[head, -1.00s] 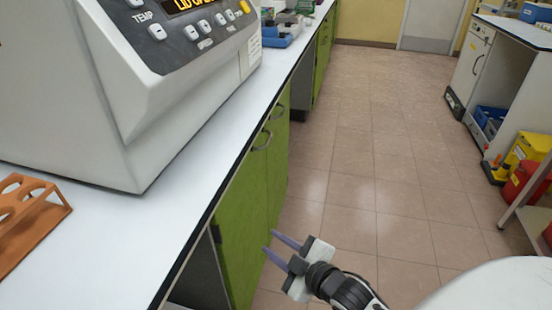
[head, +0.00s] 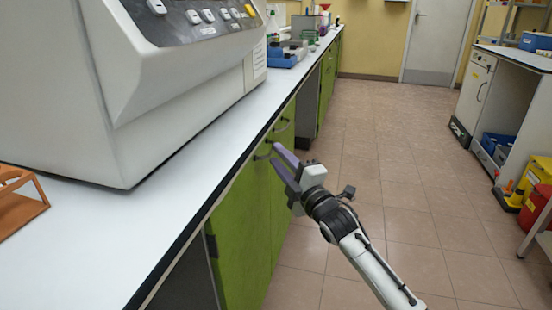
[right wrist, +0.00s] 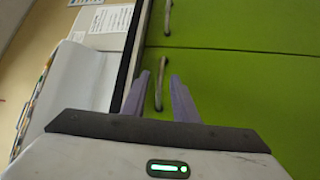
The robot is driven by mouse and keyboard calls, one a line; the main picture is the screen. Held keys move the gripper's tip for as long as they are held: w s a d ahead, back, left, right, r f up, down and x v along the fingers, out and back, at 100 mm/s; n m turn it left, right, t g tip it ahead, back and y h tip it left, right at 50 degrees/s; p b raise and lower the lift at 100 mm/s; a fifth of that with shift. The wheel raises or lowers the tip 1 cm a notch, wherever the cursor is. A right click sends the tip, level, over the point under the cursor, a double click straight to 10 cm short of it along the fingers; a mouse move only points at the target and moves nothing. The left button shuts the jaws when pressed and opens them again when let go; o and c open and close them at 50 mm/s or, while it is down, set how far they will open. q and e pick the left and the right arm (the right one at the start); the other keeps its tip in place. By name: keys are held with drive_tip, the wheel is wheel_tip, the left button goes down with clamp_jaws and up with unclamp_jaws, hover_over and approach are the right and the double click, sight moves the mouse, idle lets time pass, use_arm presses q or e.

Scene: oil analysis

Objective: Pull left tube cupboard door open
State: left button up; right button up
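The green left cupboard door (head: 240,235) is under the white worktop, nearer to me, and looks shut. Its curved metal handle (head: 262,156) is near the door's top edge. My right gripper (head: 275,153) is at this handle with its purple fingers apart. In the right wrist view, the handle (right wrist: 159,85) shows between the two open fingers (right wrist: 161,76). I cannot tell whether the fingers touch it. The neighbouring green door (right wrist: 250,22) has its own handle (right wrist: 167,17), which is outside the fingers. My left gripper is not in view.
A large grey-white machine (head: 170,95) and an orange rack (head: 20,205) stand on the worktop (head: 150,210). The tiled floor (head: 370,150) right of the doors is clear. A bench (head: 515,60) with yellow and red containers stands at the far right.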

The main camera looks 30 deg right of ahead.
drive_tip(key=shift+w+d+r, duration=0.1)
drive_tip(key=shift+w, duration=0.9)
clamp_jaws()
idle(0.8)
